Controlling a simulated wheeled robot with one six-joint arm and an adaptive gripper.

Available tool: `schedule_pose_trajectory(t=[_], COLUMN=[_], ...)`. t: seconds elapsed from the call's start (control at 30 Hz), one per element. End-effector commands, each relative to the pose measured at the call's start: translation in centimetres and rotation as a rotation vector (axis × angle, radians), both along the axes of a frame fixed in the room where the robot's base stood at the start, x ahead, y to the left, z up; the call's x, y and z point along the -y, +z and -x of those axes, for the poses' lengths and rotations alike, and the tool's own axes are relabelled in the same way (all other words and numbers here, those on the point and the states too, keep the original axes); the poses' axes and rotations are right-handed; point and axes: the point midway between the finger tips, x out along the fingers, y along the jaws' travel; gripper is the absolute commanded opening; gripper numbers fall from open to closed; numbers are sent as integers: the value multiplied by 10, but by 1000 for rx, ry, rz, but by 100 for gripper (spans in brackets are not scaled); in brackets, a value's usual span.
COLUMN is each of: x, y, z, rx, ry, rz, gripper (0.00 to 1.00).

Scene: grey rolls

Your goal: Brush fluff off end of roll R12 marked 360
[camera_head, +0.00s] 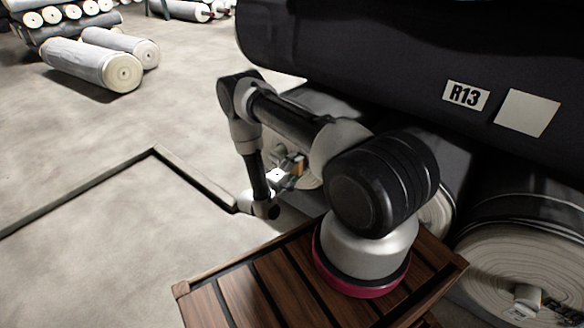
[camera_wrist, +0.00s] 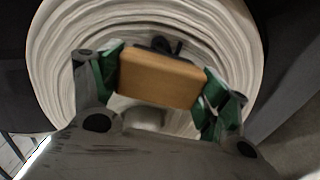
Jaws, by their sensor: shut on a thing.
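My gripper (camera_wrist: 160,82) is shut on a wooden block (camera_wrist: 158,78), which looks like a brush back, with green fingertips at its two ends. The block is in front of the pale, layered end of a roll (camera_wrist: 60,55). A dark tuft (camera_wrist: 165,44) shows just past the block's upper edge; I cannot tell whether it is fluff or part of the brush. I cannot tell whether the brush touches the roll end. In the head view the block (camera_head: 299,165) is small beside my arm. No R12 or 360 marking is readable, and the bristles are hidden.
A large dark roll labelled R13 (camera_head: 466,96) with a blank pale card (camera_head: 526,112) hangs over the right side. Another roll end (camera_head: 490,262) is at lower right. Pale rolls (camera_head: 80,62) lie at the far left.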

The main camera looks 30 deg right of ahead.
Motion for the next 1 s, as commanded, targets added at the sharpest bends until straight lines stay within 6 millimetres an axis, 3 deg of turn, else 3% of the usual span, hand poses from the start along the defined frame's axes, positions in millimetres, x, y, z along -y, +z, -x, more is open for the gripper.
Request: schedule_pose_trajectory(t=[0.2,0.47,1.0], x=[6,9,24], y=[0,0,1], z=[19,26,62], rx=[-1,0,-1], ry=[-3,-2,-4], rz=[-1,0,0], gripper=[53,53,53])
